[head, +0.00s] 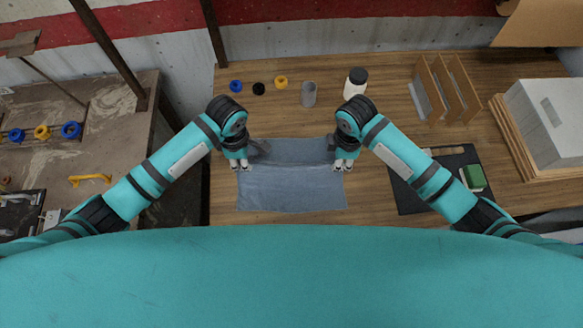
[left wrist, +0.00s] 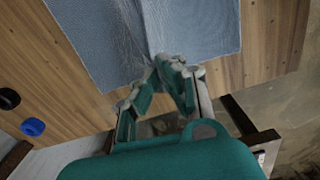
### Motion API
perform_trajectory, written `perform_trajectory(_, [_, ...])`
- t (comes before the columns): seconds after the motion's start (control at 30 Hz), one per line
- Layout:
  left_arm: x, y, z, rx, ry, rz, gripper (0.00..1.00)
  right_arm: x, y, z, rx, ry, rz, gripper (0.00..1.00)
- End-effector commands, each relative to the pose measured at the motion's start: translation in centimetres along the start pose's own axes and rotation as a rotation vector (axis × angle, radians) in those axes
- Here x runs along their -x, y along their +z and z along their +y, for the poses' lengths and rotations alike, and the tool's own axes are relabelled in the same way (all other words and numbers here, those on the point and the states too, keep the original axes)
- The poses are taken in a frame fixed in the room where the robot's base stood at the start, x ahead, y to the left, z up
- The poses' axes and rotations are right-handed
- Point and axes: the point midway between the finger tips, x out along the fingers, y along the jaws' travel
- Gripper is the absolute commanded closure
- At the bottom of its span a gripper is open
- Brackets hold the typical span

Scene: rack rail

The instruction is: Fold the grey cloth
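The grey cloth (head: 290,192) lies on the wooden table in front of me. Its far part is a darker, raised band between my two grippers, with creases running across. My left gripper (head: 240,165) is at the cloth's left edge. In the left wrist view its fingers (left wrist: 168,62) come close together on the cloth (left wrist: 195,25), and a ridge of fabric runs to the fingertips. My right gripper (head: 344,165) is at the right edge, its fingers close together where the raised band ends. The fabric right at the fingertips is partly hidden.
Behind the cloth stand blue (head: 236,86), black (head: 259,88) and yellow (head: 281,82) rings, a grey cup (head: 308,94) and a white jar (head: 355,82). A dark mat (head: 412,198) with a green block (head: 472,178) lies right. A wooden rack (head: 440,88) stands behind it.

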Motion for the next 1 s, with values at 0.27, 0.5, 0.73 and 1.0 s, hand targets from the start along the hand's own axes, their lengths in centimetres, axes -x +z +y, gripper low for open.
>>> perform_trajectory(0.27, [0.0,0.0,0.0,0.000,0.001,0.000,1.00,0.1,0.0,0.0,0.000,0.001,0.001,1.00])
perform_trajectory(0.5, [2.3,0.1,0.0,0.001,0.001,-0.002,1.00,2.3,0.0,0.1,0.000,0.002,0.001,1.00])
perform_trajectory(0.73, [8.1,0.3,0.1,-0.001,0.006,-0.005,1.00,8.2,-0.1,0.2,0.002,0.008,0.001,1.00])
perform_trajectory(1.0, [13.5,0.1,0.2,-0.001,0.006,0.001,1.00,13.5,-0.2,0.1,0.001,0.004,0.002,1.00])
